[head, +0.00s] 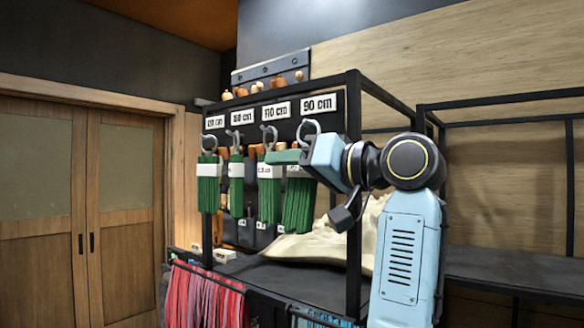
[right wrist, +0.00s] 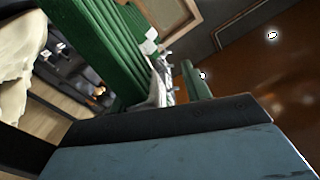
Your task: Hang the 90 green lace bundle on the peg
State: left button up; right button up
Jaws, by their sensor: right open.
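The green lace bundle (head: 298,206) under the 90 cm sign (head: 318,105) hangs straight down in the head view. A pale hooked loop (head: 309,127) shows above it, below the sign. My right gripper (head: 285,158) is open at the top of this bundle, between loop and laces. It covers part of the bundle's white label band, and whether it touches the bundle is unclear. The peg itself and how the loop sits on it cannot be made out. In the right wrist view, green laces (right wrist: 102,50) run close by the gripper body. My left gripper is out of view.
Several green bundles (head: 269,195) hang in a row to the left, under other length signs. A black frame post (head: 354,190) stands just right of the bundle. A cream cloth-like thing (head: 325,246) lies on the dark shelf (head: 285,272). Red laces (head: 203,298) hang below.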

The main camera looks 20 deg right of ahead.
jog(key=b+v, duration=0.4)
jog(key=v, duration=0.9)
jog(key=shift+s+d+b, duration=0.15)
jog(key=shift+b, duration=0.15)
